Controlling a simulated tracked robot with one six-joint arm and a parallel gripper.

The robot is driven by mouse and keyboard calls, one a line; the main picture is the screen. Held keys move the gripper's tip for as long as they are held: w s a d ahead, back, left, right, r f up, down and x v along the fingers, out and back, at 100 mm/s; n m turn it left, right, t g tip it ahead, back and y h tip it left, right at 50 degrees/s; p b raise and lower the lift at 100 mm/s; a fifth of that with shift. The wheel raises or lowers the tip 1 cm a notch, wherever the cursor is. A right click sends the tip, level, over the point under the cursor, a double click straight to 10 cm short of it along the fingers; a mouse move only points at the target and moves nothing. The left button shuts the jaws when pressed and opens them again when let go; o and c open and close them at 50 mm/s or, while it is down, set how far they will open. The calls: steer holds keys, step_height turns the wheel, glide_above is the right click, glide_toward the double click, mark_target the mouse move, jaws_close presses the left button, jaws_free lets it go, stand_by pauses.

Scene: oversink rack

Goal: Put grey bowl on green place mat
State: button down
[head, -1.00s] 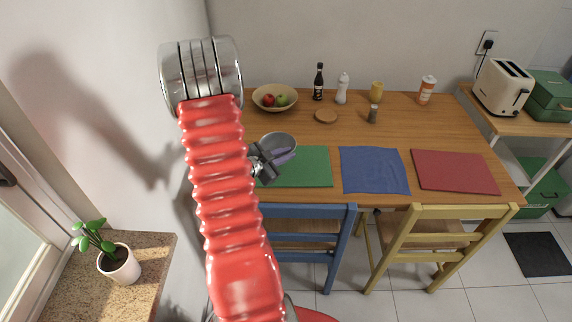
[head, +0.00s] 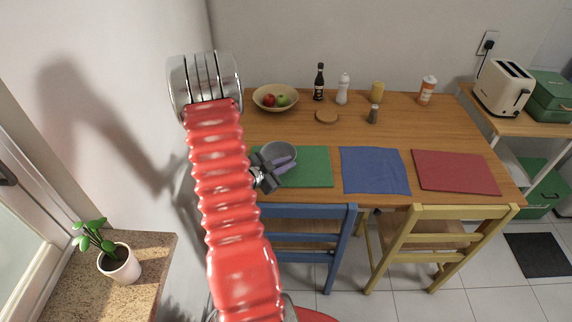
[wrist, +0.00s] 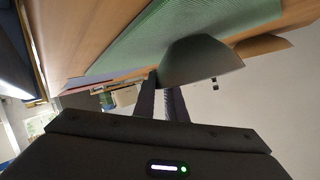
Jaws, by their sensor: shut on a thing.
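The grey bowl (head: 278,151) is at the back left part of the green place mat (head: 312,168) in the head view. My gripper (head: 279,166) is shut on the bowl's near rim. In the wrist view, the grey bowl (wrist: 200,62) shows at the fingertips (wrist: 162,88), with the green mat (wrist: 190,30) beyond it. I cannot tell whether the bowl touches the mat. My arm hides the left end of the mat in the head view.
A wooden bowl of fruit (head: 275,97) stands behind on the table. A blue mat (head: 374,170) and a red mat (head: 455,172) lie to the right. Chairs stand in front.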

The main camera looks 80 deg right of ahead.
steer(key=c, duration=1.8)
jaws_free()
steer(key=shift+o, duration=0.2)
steer(key=v, duration=1.2)
steer(key=shift+s, duration=0.1)
